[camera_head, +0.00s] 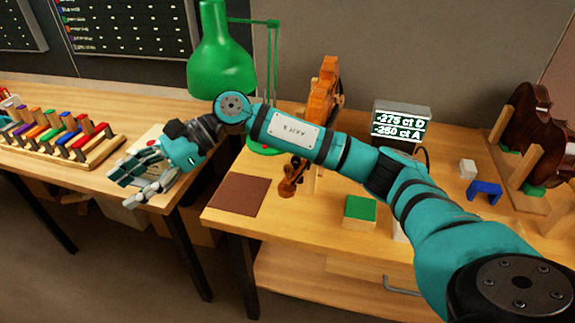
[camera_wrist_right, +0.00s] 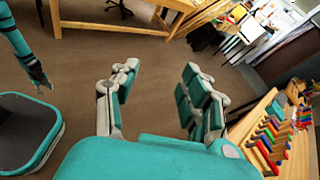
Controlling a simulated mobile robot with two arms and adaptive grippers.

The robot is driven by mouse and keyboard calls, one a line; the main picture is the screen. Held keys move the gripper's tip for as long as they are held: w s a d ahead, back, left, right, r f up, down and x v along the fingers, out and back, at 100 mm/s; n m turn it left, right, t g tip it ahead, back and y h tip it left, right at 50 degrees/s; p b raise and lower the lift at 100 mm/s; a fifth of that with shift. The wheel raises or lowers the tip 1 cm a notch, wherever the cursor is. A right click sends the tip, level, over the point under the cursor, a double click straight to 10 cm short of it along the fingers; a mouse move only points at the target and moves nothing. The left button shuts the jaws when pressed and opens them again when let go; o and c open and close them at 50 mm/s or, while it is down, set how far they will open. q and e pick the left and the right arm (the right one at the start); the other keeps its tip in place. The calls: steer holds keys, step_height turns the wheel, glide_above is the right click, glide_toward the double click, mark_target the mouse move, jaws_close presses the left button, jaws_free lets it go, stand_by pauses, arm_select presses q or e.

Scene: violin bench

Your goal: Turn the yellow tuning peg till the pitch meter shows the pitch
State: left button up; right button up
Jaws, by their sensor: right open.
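The pitch meter (camera_head: 402,116) stands on the bench and reads "-275 ct D" and "-250 ct A". An orange-brown violin (camera_head: 323,88) is behind my right arm, which covers its middle. Its lower end (camera_head: 290,187) shows below the arm. I cannot make out the yellow tuning peg. My left gripper (camera_wrist_right: 38,78) hangs at that view's left edge, too small to read.
A green lamp (camera_head: 222,70) stands behind my right forearm. A rack of coloured pieces (camera_head: 60,140) is on the left bench. A brown mat (camera_head: 238,195), a green-topped block (camera_head: 360,210) and a blue piece (camera_head: 485,191) lie on the right bench. A dark violin (camera_head: 530,125) stands far right.

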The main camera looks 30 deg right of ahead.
steer(key=d+r+n+h, duration=0.2)
steer(key=d+h, duration=0.3)
steer(key=d, duration=0.6)
steer(key=s+d+r+n+h, duration=0.1)
steer(key=d+r+n+h, duration=0.2)
steer(key=d, duration=0.7)
steer(key=d+r+n+h, duration=0.1)
steer(key=d+r+h, duration=0.1)
steer(key=d+h, duration=0.65)
steer(key=y+b, duration=0.2)
glide_above(288, 164)
step_height(288, 164, down, 6)
step_height(288, 164, down, 11)
steer(key=shift+s+f+p, duration=0.1)
steer(key=shift+p, duration=0.6)
jaws_close()
